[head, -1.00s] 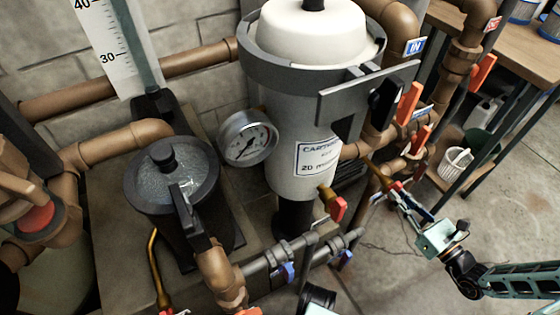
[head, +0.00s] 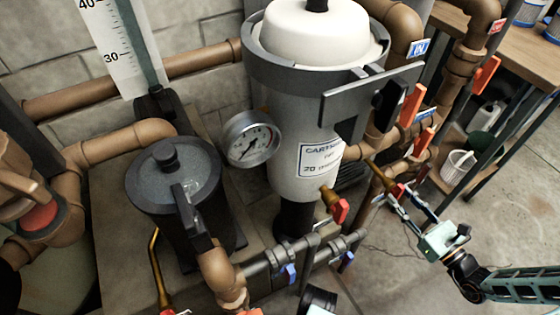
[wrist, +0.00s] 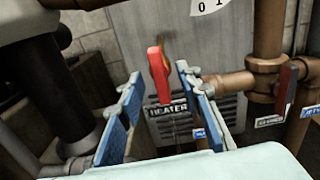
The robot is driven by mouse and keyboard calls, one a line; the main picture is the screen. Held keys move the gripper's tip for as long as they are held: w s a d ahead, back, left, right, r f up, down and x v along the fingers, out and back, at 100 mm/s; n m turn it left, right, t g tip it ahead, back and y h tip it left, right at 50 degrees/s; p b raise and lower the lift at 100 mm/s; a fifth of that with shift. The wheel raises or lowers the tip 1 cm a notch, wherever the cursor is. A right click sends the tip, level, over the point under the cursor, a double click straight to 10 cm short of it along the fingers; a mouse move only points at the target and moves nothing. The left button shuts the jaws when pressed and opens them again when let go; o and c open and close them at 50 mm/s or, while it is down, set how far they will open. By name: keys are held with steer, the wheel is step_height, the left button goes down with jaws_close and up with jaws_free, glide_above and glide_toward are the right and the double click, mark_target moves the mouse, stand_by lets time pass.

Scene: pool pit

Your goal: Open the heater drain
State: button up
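A brass drain valve (head: 378,172) with a red handle (head: 398,190) sticks out low, to the right of the grey cartridge filter. In the wrist view the red handle (wrist: 158,75) stands nearly upright in front of a grey panel with a HEATER label (wrist: 166,108). My gripper (head: 398,198) is at this handle. In the wrist view my gripper (wrist: 159,84) is open, with one blue-padded finger on each side of the handle. Gaps show between the handle and both pads. The valve body behind the handle is hard to make out in the wrist view.
The cartridge filter (head: 292,125) has its own red-handled tap (head: 340,208). Copper pipes with red levers (head: 410,105) rise behind my gripper. Another red lever (wrist: 285,85) is on the right in the wrist view. A white bucket (head: 458,165) stands near the workbench.

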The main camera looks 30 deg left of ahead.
steer(key=v, duration=0.7)
stand_by(0.4)
